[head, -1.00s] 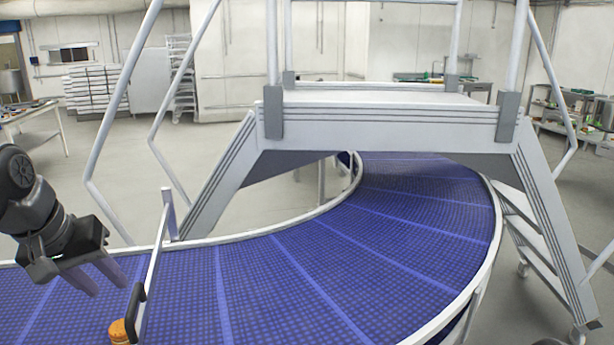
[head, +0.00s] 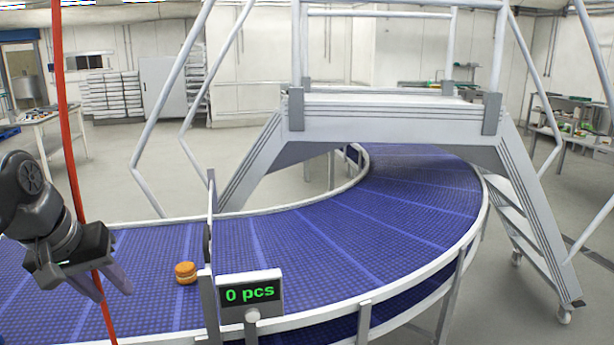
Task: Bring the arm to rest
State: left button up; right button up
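My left gripper (head: 112,293) hangs at the left over the blue belt, pointing down and to the right. Its two fingers are apart, with nothing seen between them. An orange-brown filled round (head: 185,274) lies on the curved conveyor belt (head: 300,250), to the right of the gripper and apart from it. My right gripper is not in view.
A display reading "0 pcs" (head: 250,293) stands at the belt's near edge, beside an upright bar frame (head: 209,240). A slanting red pole or cable (head: 68,130) passes by my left gripper. A grey step bridge (head: 390,125) spans the belt.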

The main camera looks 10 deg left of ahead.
pick_arm(q)
jog(key=w+d+f+m+g+h, duration=0.1)
jog(key=w+d+f, duration=0.3)
jog(key=f, duration=0.5)
jog(key=w+d+f+m, duration=0.1)
jog(key=w+d+f, duration=0.2)
jog(key=f, duration=0.5)
jog(key=d+f+g+h, duration=0.1)
jog(key=d+f, duration=0.3)
jog(key=f, duration=0.4)
jog(key=d+f, duration=0.4)
jog(key=f, duration=0.5)
jog(key=s+d+f+g+h, duration=0.1)
jog(key=s+d+f, duration=0.4)
jog(key=f, duration=0.2)
jog(key=s+d+f, duration=0.5)
jog(key=s+f, duration=0.1)
jog(key=f, duration=0.2)
jog(key=s+d+f, duration=0.2)
jog(key=s+f, duration=0.1)
jog(key=s, duration=0.3)
jog(key=s+d+f+g, duration=0.1)
jog(key=s+d+f, duration=0.1)
jog(key=s+f, duration=0.2)
jog(key=s, duration=0.3)
jog(key=shift+s+d+m+h, duration=0.3)
jog(key=shift+d, duration=0.05)
jog(key=shift+a, duration=0.1)
